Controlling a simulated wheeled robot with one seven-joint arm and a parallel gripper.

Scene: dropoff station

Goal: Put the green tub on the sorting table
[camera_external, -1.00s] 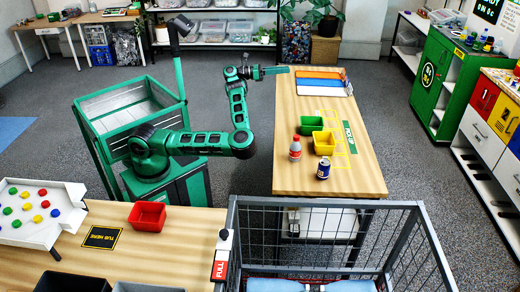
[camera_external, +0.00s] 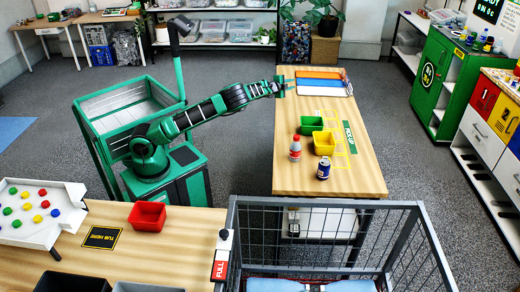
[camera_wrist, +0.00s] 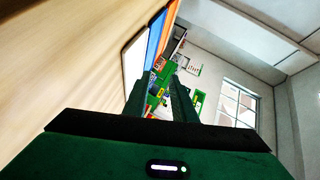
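The green tub (camera_external: 310,125) stands upright on the long wooden table (camera_external: 310,180) in the middle, beside a yellow tub (camera_external: 323,143). My gripper (camera_external: 284,86) is over or beside the left edge of that table, farther back than the green tub and apart from it. In the wrist view the fingers of my gripper (camera_wrist: 158,88) stand apart with nothing between them. The green tub cannot be made out there. Another wooden table (camera_external: 185,245) at front left has a black mat (camera_external: 102,238) with yellow lettering; which table is the sorting table is not labelled.
A red bottle (camera_external: 295,148) and a dark blue can (camera_external: 323,168) stand near the tubs. A red tub (camera_external: 147,216) and a white tray (camera_external: 40,235) of coloured pieces are on the front left table. A metal cage (camera_external: 335,215) stands in front.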

